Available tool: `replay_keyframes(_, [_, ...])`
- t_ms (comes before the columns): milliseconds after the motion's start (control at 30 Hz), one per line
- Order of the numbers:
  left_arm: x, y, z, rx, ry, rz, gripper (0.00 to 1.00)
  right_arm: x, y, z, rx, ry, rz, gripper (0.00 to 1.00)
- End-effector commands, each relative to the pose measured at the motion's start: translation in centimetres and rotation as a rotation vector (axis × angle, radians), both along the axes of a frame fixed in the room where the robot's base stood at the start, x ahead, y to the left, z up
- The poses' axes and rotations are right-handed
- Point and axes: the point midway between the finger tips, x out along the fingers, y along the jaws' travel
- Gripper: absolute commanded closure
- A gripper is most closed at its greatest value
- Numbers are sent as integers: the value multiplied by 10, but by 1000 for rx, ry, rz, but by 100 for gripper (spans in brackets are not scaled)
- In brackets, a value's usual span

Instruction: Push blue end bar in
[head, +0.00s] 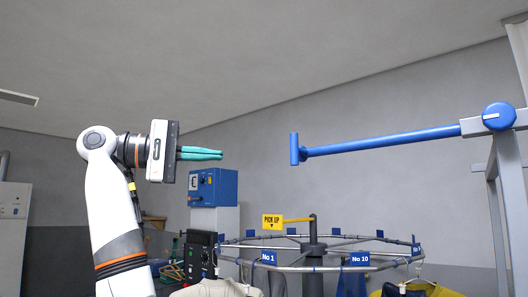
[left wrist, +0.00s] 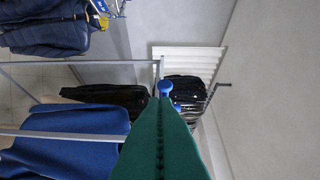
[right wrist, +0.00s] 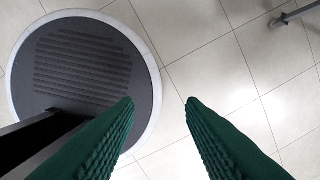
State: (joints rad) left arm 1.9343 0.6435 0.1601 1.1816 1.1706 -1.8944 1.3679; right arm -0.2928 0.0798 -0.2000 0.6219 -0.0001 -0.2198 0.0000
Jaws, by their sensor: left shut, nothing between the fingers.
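The blue end bar (head: 294,149) is a short upright piece at the left end of a long blue arm (head: 390,138), which runs right to a round blue pivot (head: 498,116) on a grey frame. My left gripper (head: 222,154) is shut and empty, pointing right, at about the bar's height. In the picture a clear gap lies between its tips and the bar. In the left wrist view, a blue rounded piece (left wrist: 166,87) shows just past the shut green fingertips; I cannot tell which part it is. My right gripper (right wrist: 160,101) is open and empty above the tiled floor.
A round garment rail (head: 300,268) with numbered tags and a yellow pick-up sign (head: 272,221) stands below the gap. A blue control box (head: 213,187) stands behind. Hanging clothes (left wrist: 75,135) fill the left of the left wrist view.

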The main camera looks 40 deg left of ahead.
Motion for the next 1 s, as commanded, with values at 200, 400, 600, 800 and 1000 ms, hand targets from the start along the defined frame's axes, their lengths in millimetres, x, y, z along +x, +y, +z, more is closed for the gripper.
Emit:
replay_keyframes(200, [-3,-8,8,1,-8,-11,100,-4,0,6,0,5,0,64])
replay_keyframes(400, [28,-33,9,1,-7,-11,100,-12,0,22,-1,17,0,64])
replay_keyframes(600, [62,-59,10,1,-8,-10,100,-12,0,41,0,16,0,64])
replay_keyframes(800, [69,-87,9,1,-11,-9,100,-9,0,53,-1,12,0,64])
replay_keyframes(1000, [70,-100,7,-1,-12,-8,100,-7,0,58,0,10,0,64])
